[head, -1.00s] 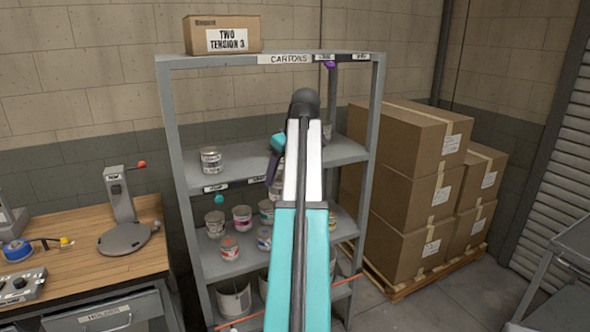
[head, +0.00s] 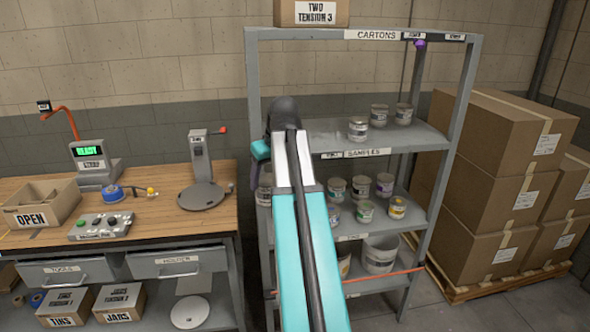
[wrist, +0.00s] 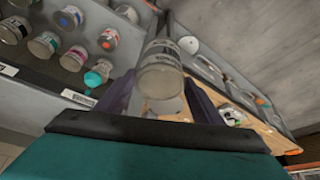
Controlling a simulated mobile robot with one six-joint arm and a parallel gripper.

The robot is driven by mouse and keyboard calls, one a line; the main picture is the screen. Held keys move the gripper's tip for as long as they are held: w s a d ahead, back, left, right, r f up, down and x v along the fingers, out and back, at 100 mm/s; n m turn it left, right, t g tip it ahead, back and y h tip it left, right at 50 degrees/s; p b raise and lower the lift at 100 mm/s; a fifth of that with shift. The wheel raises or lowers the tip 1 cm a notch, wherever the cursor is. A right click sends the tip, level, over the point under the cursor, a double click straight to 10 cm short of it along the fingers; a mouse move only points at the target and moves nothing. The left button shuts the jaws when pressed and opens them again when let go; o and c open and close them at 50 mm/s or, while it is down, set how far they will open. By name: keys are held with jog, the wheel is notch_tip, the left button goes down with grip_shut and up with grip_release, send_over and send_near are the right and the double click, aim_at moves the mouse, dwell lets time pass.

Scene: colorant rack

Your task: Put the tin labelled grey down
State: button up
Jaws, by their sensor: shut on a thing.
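My gripper (wrist: 160,95) has dark purple fingers and is shut on a pale metal tin (wrist: 162,78) in the wrist view. The tin's label is too blurred to read. In the head view my arm hides most of the gripper (head: 257,178); part of the held tin (head: 263,192) shows left of the arm, in front of the shelf rack's left side. The tin is held in the air, apart from the wooden bench to the left.
The grey rack (head: 250,90) holds several tins on its SAMPLES shelf (head: 400,140) and the shelf below. The wooden bench (head: 150,215) carries a press (head: 203,175), a scale (head: 92,165), a button box (head: 103,226) and an OPEN carton (head: 40,205). Stacked cartons (head: 500,170) stand right.

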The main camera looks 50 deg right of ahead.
jog(key=w+a+f, duration=0.2)
jog(key=a+f, duration=0.1)
jog(key=a, duration=1)
jog(key=w+a+f+n, duration=0.1)
jog(key=w+a+f, duration=0.2)
jog(key=a, duration=1)
jog(key=w+a+f+n+b, duration=0.1)
jog(key=w+a+f, duration=0.1)
jog(key=a, duration=1)
jog(key=shift+w+a+f+y, duration=0.15)
jog(key=shift+a+f+y, duration=0.25)
jog(key=shift+f, duration=0.15)
